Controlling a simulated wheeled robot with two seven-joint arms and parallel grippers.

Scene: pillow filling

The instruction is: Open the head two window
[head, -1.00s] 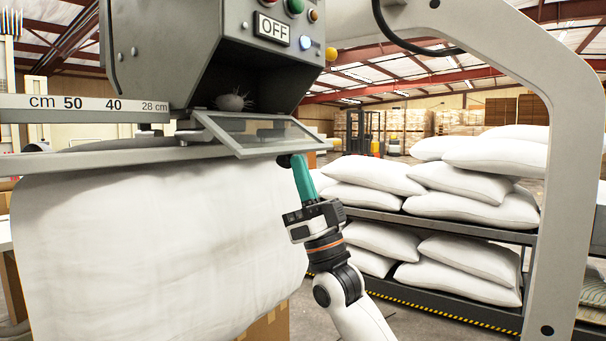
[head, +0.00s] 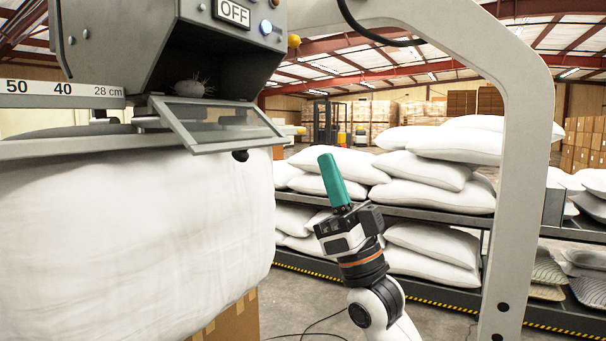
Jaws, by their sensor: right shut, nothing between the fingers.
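The sewing head with the OFF sign (head: 232,12) is at the upper left of the head view. Its window (head: 222,122), a clear pane in a grey frame, is tilted outward and down, and the dark cavity behind it is exposed. A small grey tuft (head: 190,87) shows inside the cavity. My right gripper (head: 328,160), with green fingers, is shut and empty. It points up, to the right of and below the window, apart from it. My left gripper is not in view.
A large white pillow (head: 130,235) hangs under the scale bar (head: 60,92) at left. The machine's curved grey frame (head: 525,150) stands at right. Behind, white pillows (head: 440,145) are stacked on a dark rack (head: 420,215). Air around my right gripper is clear.

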